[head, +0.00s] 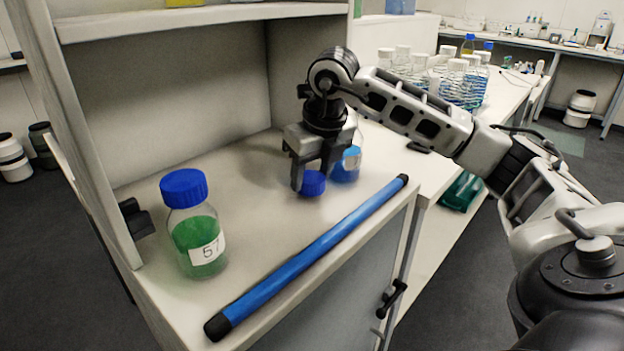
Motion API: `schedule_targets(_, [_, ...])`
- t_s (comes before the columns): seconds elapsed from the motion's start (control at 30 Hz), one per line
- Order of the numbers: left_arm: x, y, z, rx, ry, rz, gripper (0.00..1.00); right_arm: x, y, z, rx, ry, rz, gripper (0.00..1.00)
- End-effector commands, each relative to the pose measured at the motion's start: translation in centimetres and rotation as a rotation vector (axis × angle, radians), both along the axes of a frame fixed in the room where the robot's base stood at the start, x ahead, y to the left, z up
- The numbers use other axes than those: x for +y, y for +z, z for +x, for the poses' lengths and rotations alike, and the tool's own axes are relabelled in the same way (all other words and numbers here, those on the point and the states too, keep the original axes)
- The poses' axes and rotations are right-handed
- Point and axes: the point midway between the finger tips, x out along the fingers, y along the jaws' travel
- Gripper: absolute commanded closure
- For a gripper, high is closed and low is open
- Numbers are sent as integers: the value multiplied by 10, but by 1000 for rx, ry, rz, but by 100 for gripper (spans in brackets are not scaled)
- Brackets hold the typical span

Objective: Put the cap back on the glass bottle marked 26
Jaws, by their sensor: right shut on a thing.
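My right gripper (307,178) reaches in from the right and points down over the white cabinet surface. It is shut on a blue cap (313,184), which shows low between its fingers. Just behind and to the right of it stands a glass bottle (347,168) with blue liquid and a pale label. The gripper hides part of this bottle, and I cannot read its number or see its mouth clearly. I cannot tell whether the cap touches the surface. My left gripper is not in view.
A capped bottle of green liquid marked 57 (200,240) stands at the left. A long blue tube with black ends (310,255) lies along the front edge. Cabinet walls rise behind, with a shelf (200,20) above. Several white-capped bottles stand on the bench behind.

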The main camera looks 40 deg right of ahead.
Motion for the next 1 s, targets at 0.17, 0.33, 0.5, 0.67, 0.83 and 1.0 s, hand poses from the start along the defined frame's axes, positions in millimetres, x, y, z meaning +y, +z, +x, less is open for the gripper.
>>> schedule_targets(0.17, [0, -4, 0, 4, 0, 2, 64, -2, 31, -14, -6, 0, -3, 74])
schedule_targets(0.33, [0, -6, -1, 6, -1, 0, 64, -3, 67, -43, -7, 0, -3, 74])
schedule_targets(0.5, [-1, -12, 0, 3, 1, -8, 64, -6, 85, -81, -3, -2, -6, 74])
schedule_targets(0.67, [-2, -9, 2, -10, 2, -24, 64, -7, 99, -110, -2, -3, -4, 74])
schedule_targets(0.83, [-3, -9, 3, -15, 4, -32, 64, -8, 108, -130, -1, -1, -2, 74])
schedule_targets(1.0, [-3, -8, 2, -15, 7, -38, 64, -8, 113, -139, -1, 0, -1, 74])
